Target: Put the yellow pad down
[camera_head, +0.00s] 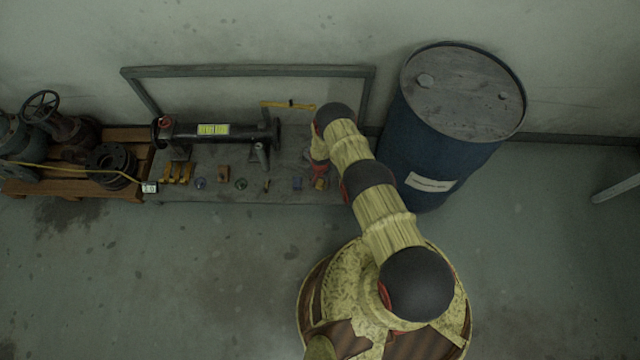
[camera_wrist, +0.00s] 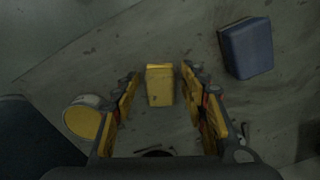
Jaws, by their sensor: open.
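The yellow pad (camera_wrist: 160,88) is a small block in the wrist view, between the two fingers of my gripper (camera_wrist: 159,77). The fingers are spread, with a gap on each side of the pad. The pad appears to rest on the grey bench top; its underside is hidden. In the head view a small part of the pad (camera_head: 320,184) shows just below my gripper (camera_head: 319,173), at the bench's right end. My arm covers much of that area.
A blue block (camera_wrist: 246,48) lies right of the pad in the wrist view. A round yellow-faced piece (camera_wrist: 84,121) is at left. In the head view, a blue drum (camera_head: 434,150) stands close to my arm. A black cylinder (camera_head: 245,132) and several small parts occupy the bench (camera_head: 235,193).

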